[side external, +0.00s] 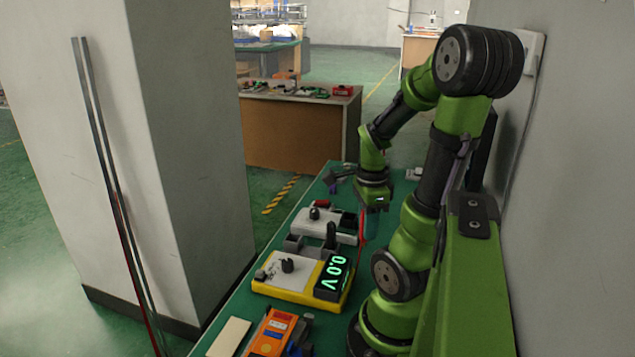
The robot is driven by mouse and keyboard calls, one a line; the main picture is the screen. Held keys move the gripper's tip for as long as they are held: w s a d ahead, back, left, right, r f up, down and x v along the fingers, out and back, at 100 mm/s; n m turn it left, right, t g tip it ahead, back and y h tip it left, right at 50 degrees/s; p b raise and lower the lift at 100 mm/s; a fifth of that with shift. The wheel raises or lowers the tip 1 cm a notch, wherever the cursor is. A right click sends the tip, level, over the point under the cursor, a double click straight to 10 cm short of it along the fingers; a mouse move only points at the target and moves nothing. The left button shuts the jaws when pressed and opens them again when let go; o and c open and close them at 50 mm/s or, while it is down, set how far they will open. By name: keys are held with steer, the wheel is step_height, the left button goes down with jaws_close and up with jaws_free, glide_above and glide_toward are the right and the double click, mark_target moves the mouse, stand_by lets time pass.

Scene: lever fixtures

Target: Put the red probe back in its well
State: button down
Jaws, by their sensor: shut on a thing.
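My gripper (374,207) points down above the right side of the green bench, behind the yellow meter. It is shut on the red probe (362,226), which shows as a thin red upright strip below the jaws. The jaws and the probe's tip are too small to make out clearly. A small grey block (293,243), perhaps a well, stands to the left of the gripper, apart from the probe. A black upright piece (331,235) stands beside it, in or behind another grey block; I cannot tell which.
A yellow-edged meter (262,290) with a knob and a "0.0 V" display (334,277) lies in front. A white box with a black knob (316,214) lies behind the blocks. An orange device (270,334) and a pale slab (229,337) lie nearest. A pillar (185,130) stands left.

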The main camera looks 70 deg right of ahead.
steer(key=shift+s+a+r, duration=0.1)
steer(key=shift+a+r, duration=0.1)
steer(key=r, duration=0.5)
steer(key=w+r, duration=0.1)
steer(key=r, duration=0.1)
steer(key=shift+d+r, duration=0.15)
steer(key=shift+r, duration=0.25)
steer(key=w+d, duration=0.3)
steer(key=w, duration=0.4)
glide_above(312, 247)
steer(key=w+a, duration=0.2)
steer(key=w, duration=0.2)
step_height(312, 247, down, 11)
steer(key=shift+d+f, duration=0.2)
steer(key=shift+f, duration=2)
steer(key=shift+f, duration=0.1)
steer(key=c, duration=0.9)
jaws_free()
